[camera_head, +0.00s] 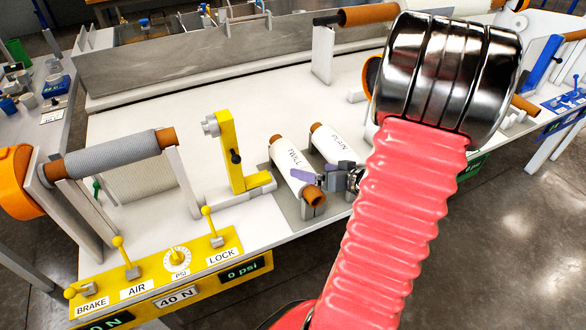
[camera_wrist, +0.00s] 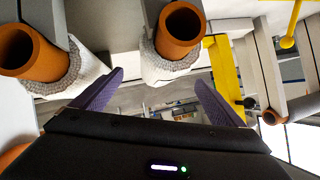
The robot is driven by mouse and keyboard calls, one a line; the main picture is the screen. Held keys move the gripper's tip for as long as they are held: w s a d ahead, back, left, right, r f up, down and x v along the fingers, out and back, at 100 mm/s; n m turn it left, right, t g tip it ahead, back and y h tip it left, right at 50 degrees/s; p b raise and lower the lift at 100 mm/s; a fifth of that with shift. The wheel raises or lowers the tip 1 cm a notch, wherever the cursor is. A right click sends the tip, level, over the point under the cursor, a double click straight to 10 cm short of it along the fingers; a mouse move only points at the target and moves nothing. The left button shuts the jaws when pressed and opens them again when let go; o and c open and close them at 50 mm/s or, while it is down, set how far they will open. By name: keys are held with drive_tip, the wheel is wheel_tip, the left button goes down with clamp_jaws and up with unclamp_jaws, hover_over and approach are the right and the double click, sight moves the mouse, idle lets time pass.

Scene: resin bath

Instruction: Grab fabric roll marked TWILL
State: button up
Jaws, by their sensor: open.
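The white fabric roll marked TWILL (camera_head: 290,168) lies on a grey tray, its orange-brown core end toward me. In the wrist view, the roll beside the yellow stand appears to be TWILL (camera_wrist: 166,66), above the gap between my fingers. A second white roll (camera_head: 327,142) lies to its right, its marking hard to read; it seems to be the left roll (camera_wrist: 84,73) in the wrist view. My gripper (camera_head: 312,172) is open, its purple fingers (camera_wrist: 159,80) at the near end of the rolls. It holds nothing; whether a finger touches TWILL cannot be told.
A yellow upright stand (camera_head: 232,150) is close left of TWILL. A grey roll (camera_head: 105,155) is mounted further left. A yellow control panel (camera_head: 165,265) with levers lines the front edge. The white tabletop behind the rolls is mostly clear.

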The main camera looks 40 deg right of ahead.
sight(310, 169)
drive_tip(key=shift+x, duration=1.7)
drive_tip(key=shift+x, duration=2.6)
drive_tip(key=shift+c, duration=0.6)
drive_tip(key=c, duration=2)
drive_tip(key=shift+w+r, duration=0.1)
drive_tip(key=shift+r, duration=0.15)
drive_tip(key=shift+d+r, duration=0.1)
drive_tip(key=shift+r, duration=4.9)
